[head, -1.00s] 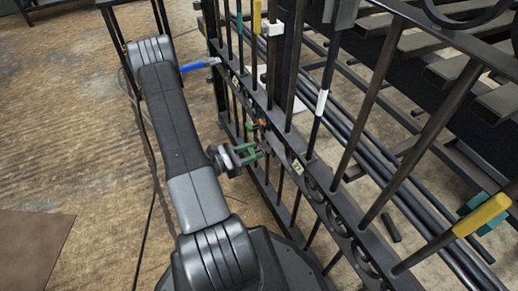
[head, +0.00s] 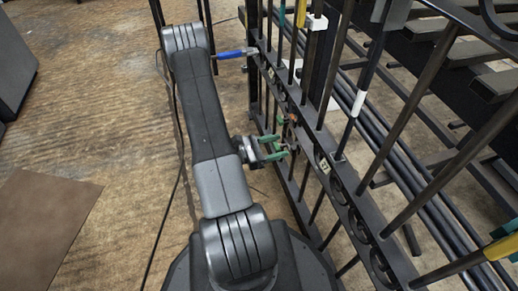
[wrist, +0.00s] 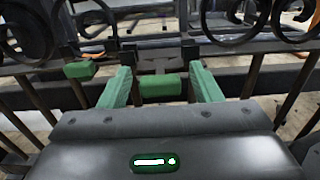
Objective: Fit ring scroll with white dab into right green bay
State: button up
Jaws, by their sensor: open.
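My gripper (head: 283,148) is open, with its green fingers at the side of the dark iron gate (head: 345,205). In the wrist view the fingers (wrist: 163,88) stand on either side of a green block (wrist: 160,87) with a dark grey piece just above it. No contact between fingers and block is clear. A second green block (wrist: 80,69) sits further left on the gate. Dark curled scrolls show at the upper left (wrist: 95,15) and upper right (wrist: 240,35). I see no white dab on them, so I cannot tell which is the ring scroll.
Upright gate bars and rails stand close around my gripper. A blue-handled piece (head: 233,54) sticks out from the gate's far end. Long dark rods lie behind the gate. Open wooden floor (head: 90,110) and a brown mat (head: 45,230) are at the left.

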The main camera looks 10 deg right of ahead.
jog(key=s+a+p, duration=0.1)
jog(key=a+p, duration=0.2)
jog(key=a, duration=1)
jog(key=shift+s+a, duration=0.15)
jog(key=shift+s, duration=0.25)
jog(key=shift+w+d+b, duration=0.3)
jog(key=shift+d+b, duration=0.25)
jog(key=shift+d, duration=1.7)
jog(key=shift+w+d+b, duration=0.35)
jog(key=shift+d+b, duration=0.15)
jog(key=shift+d, duration=1.8)
jog(key=shift+w+d+b, duration=0.3)
jog(key=shift+d+b, duration=0.25)
jog(key=shift+d, duration=1.7)
